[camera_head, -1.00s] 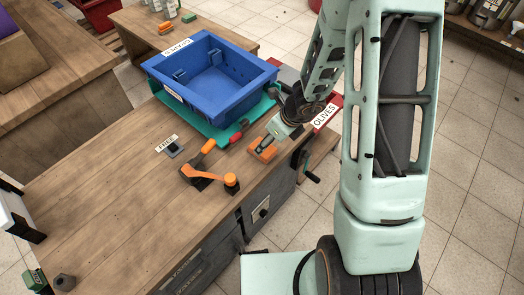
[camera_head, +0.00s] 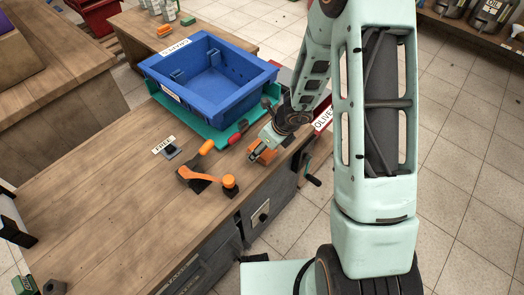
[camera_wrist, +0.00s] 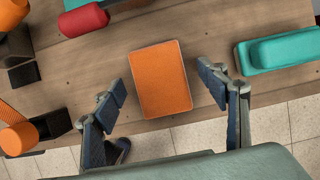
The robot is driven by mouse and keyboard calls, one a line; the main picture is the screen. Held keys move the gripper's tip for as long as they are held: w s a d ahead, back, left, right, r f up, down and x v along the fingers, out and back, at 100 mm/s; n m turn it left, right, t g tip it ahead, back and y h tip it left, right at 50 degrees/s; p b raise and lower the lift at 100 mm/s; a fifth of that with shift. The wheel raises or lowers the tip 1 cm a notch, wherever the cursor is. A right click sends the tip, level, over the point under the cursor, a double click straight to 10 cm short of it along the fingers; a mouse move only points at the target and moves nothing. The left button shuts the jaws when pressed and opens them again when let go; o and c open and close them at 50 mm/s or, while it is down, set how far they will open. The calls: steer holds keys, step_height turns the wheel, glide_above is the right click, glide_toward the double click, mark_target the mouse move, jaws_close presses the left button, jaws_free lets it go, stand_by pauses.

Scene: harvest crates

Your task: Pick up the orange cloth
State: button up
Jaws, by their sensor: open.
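The orange cloth (camera_wrist: 160,79) is a flat, folded rectangle lying on the wooden workbench (camera_head: 110,205), close to its front edge. In the head view the cloth (camera_head: 263,154) is partly covered by my gripper (camera_head: 268,141). In the wrist view my gripper (camera_wrist: 165,98) is open, with one finger to the left of the cloth and one to the right. Gaps show between both fingers and the cloth, and nothing is held.
A blue crate (camera_head: 240,98) stands on a teal base behind the cloth. An orange-handled clamp tool (camera_head: 203,180) and a red-handled tool (camera_head: 238,131) lie nearby. A teal object (camera_wrist: 283,50) is right of the cloth in the wrist view. The bench's left part is mostly clear.

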steer(key=shift+f+b, duration=0.25)
steer(key=shift+b, duration=0.05)
stand_by(0.4)
steer(key=c, duration=1.3)
steer(key=shift+r, duration=0.1)
step_height(320, 180, up, 10)
steer(key=p, duration=0.8)
steer(key=shift+r, duration=0.2)
steer(key=o, duration=0.6)
steer(key=shift+c, duration=0.2)
steer(key=c, duration=0.4)
